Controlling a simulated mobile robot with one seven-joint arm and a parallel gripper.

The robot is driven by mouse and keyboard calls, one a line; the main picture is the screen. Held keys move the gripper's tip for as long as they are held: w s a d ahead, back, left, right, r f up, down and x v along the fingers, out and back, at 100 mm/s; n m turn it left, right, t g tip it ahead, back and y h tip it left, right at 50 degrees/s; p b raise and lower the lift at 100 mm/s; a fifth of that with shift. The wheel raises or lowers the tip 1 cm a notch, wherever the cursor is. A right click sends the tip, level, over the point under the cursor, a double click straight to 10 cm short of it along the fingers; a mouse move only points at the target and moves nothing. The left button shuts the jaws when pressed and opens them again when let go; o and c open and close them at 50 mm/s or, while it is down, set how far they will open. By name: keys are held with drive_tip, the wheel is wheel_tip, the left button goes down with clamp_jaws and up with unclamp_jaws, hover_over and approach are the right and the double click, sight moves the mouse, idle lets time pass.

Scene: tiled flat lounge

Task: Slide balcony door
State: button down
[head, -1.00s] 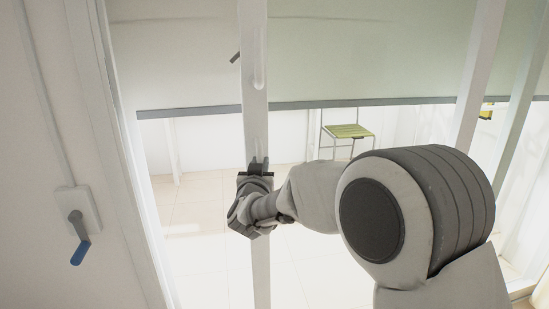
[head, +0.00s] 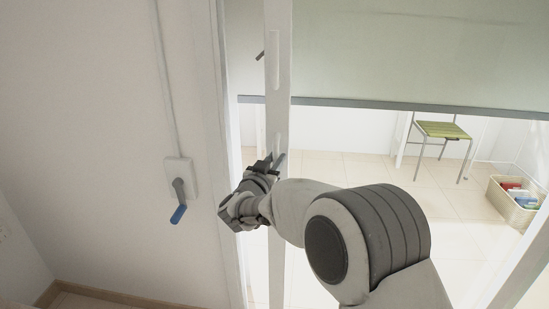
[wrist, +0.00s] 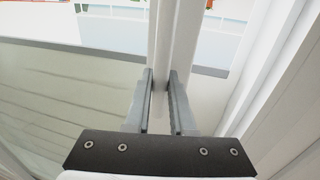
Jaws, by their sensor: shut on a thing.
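The balcony door is a sliding glass panel with a white upright edge bar (head: 278,105). It stands a short way right of the white door frame (head: 211,100), with a narrow gap between them. My gripper (head: 272,162) is at the bar, about mid-height. In the wrist view, my gripper's two grey fingers (wrist: 161,85) lie either side of a white upright part of the door and are shut on it. The exact contact is partly hidden.
A grey-green blind (head: 400,50) hangs over the upper glass. Beyond the door are a chair with a green seat (head: 442,130) and a basket of items (head: 515,200) on a tiled floor. A blue-ended crank (head: 179,205) sticks out from the left wall.

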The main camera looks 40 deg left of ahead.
drive_tip(key=shift+s+a+r, duration=0.15)
drive_tip(key=shift+a+r, duration=0.05)
drive_tip(key=shift+a, duration=0.1)
drive_tip(key=c, duration=0.8)
unclamp_jaws()
drive_tip(key=shift+s+a+f, duration=0.1)
drive_tip(key=shift+a+f, duration=0.05)
drive_tip(key=shift+a, duration=0.1)
drive_tip(key=shift+o, duration=0.2)
drive_tip(key=p+v, duration=0.1)
drive_tip(key=v, duration=1.6)
drive_tip(key=shift+d+p, duration=0.2)
drive_tip(key=shift+p, duration=0.2)
drive_tip(key=shift+s, duration=0.1)
